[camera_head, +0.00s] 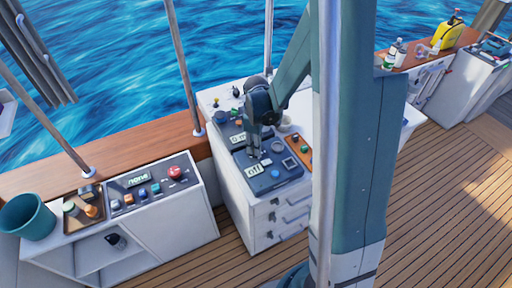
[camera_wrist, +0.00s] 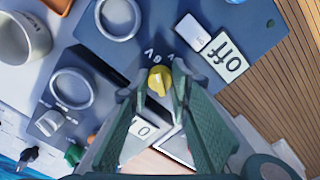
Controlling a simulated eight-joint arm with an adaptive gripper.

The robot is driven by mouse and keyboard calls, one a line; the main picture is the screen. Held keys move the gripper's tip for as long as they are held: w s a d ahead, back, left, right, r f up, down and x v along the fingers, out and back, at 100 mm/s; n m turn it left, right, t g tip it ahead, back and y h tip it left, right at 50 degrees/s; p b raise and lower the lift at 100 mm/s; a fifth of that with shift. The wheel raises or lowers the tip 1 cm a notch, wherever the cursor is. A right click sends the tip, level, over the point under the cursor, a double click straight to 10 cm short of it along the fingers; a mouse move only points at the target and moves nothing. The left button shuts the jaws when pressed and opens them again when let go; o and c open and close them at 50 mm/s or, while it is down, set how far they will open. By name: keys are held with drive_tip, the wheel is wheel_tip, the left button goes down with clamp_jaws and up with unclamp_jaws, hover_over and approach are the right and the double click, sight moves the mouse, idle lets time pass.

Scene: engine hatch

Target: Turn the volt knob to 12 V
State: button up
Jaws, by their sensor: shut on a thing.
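The yellow volt knob (camera_wrist: 159,80) shows in the wrist view on a dark blue panel (camera_wrist: 115,45). My gripper (camera_wrist: 159,84) is shut on it, with one fingertip on each side. Pale markings beside the knob are partly hidden and upside down, so its setting is hard to read. A small display (camera_wrist: 224,60) on the same panel reads "off". In the head view my gripper (camera_head: 253,153) points down at the panel (camera_head: 272,178) on the white cabinet and hides the knob. The "off" display (camera_head: 254,170) shows there too.
Another display (camera_wrist: 142,128) sits between my fingers in the wrist view. Round dials and small knobs are close by. In the head view, a second console (camera_head: 150,190) with buttons and a teal bucket (camera_head: 27,217) stand at left. Wooden deck (camera_head: 440,210) is open at right.

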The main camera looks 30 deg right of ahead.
drive_tip(key=m+b, duration=0.3)
drive_tip(key=m, duration=0.2)
drive_tip(key=shift+f, duration=0.1)
drive_tip(key=m+b, duration=0.2)
drive_tip(key=m, duration=0.4)
drive_tip(key=shift+b, duration=0.4)
drive_tip(key=o, duration=0.9)
drive_tip(key=shift+r, duration=0.3)
drive_tip(key=shift+r, duration=5.85)
